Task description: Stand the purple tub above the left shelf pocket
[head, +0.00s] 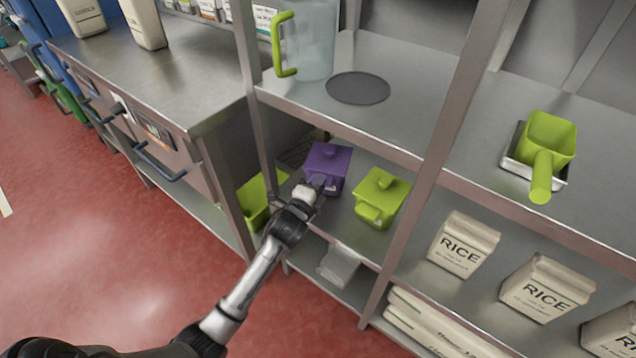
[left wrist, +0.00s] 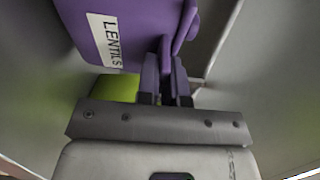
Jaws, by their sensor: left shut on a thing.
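The purple tub (head: 328,166) is on the middle shelf level of the metal rack in the head view. It has a lid with a knob. In the left wrist view the purple tub (left wrist: 115,35) fills the top and carries a white "LENTILS" label. My left gripper (head: 318,184) reaches in from the front and is shut on the tub's handle, as the left wrist view (left wrist: 166,85) shows. I cannot tell whether the tub touches the shelf. No shelf pocket can be made out clearly. My right gripper is not in view.
A green lidded tub (head: 380,198) stands close right of the purple one. Another green container (head: 256,200) is at its left, beyond the rack post. A shelf (head: 400,120) with a dark round mat (head: 358,88) and a clear jug (head: 312,40) lies above. Rice bags (head: 463,245) stand right.

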